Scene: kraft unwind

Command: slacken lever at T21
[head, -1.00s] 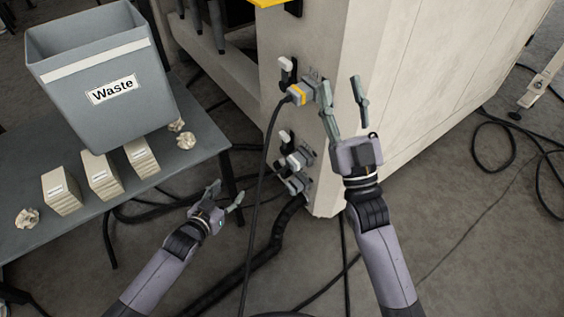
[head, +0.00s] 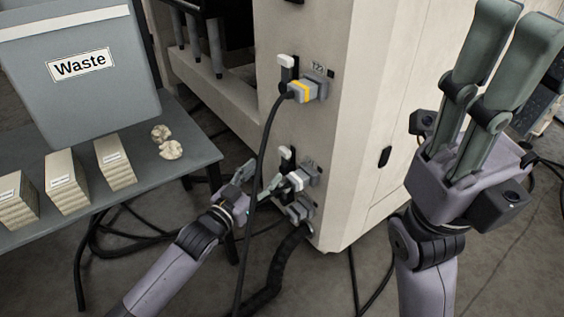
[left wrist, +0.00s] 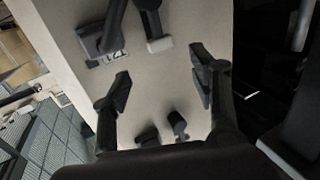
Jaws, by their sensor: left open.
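The lower lever group (head: 287,155) on the cream panel has a black lever with a white tip, beside a grey connector (head: 310,174). Its small label is too small to read in the head view. In the left wrist view, a label reading like T21 upside down sits by a grey connector (left wrist: 98,40), beside a white-tipped black lever (left wrist: 157,40). My left gripper (head: 262,182) is open and empty, just left of the lower group, partly behind a hanging cable. Its spread fingers (left wrist: 160,90) face the panel. My right gripper (head: 520,35) is raised at the right, apparently open and empty.
An upper connector (head: 308,90) with a yellow band and another white-tipped lever (head: 287,66) sit above. Its black cable (head: 262,150) hangs across my left gripper. A grey table (head: 190,160) with a waste bin (head: 85,95) and several stacks stands left. Cables lie on the floor.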

